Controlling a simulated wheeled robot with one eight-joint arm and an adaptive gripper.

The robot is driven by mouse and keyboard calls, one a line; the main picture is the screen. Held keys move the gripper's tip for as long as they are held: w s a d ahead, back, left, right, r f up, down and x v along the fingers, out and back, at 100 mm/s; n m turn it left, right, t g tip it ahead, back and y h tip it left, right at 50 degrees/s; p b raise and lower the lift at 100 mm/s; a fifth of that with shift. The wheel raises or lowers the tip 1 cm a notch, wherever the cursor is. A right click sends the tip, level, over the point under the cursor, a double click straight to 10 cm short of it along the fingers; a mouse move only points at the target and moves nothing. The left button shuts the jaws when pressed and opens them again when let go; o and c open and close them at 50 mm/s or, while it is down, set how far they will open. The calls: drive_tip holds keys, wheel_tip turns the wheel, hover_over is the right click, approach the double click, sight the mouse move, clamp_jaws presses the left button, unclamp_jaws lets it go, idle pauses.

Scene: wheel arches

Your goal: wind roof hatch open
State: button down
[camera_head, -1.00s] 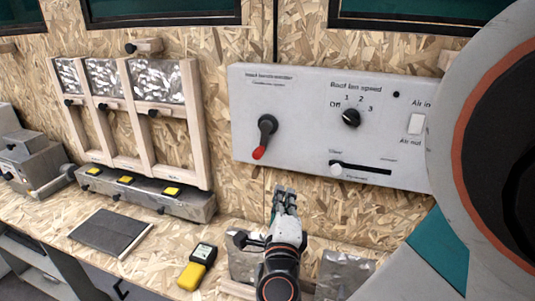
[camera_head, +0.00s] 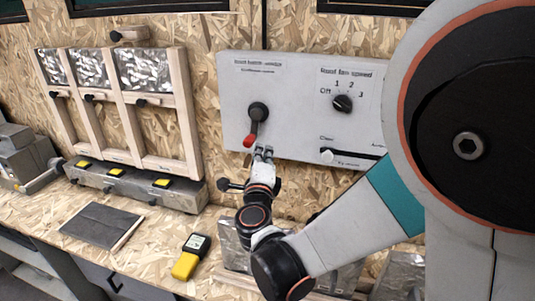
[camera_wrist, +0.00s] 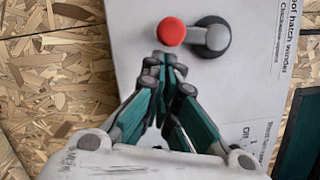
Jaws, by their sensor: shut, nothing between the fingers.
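The roof hatch winder is a dark crank hub (camera_head: 258,112) with a short arm and a red knob (camera_head: 249,140) pointing down and slightly left. It sits on the left of a pale grey panel (camera_head: 290,75). The wrist view shows the red knob (camera_wrist: 171,32) beside the dark hub (camera_wrist: 211,37). My gripper (camera_head: 263,152) is just below and right of the knob in the head view. In the wrist view my gripper (camera_wrist: 166,60) has its fingertips together just below the knob, with nothing between them. Whether they touch the knob is unclear.
The panel also carries a fan speed dial (camera_head: 342,103) and a slider (camera_head: 328,156). Wooden frames (camera_head: 125,110) stand to the left. A yellow meter (camera_head: 190,257) and a dark mat (camera_head: 102,228) lie on the bench. My arm covers the right side.

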drive_tip(key=shift+a, duration=0.15)
idle(0.3)
drive_tip(key=shift+a+f+m, duration=0.15)
drive_tip(key=shift+m, duration=0.55)
drive_tip(key=shift+w+a+f+m+t+h+b, duration=0.1)
drive_tip(key=shift+a+m+t+h+b, duration=0.1)
drive_tip(key=shift+m+b, duration=0.25)
drive_tip(key=shift+w+a+m+t+h+b, duration=0.1)
drive_tip(key=shift+m+t+b, duration=0.1)
drive_tip(key=shift+m, duration=0.35)
drive_tip(key=shift+a, duration=0.1)
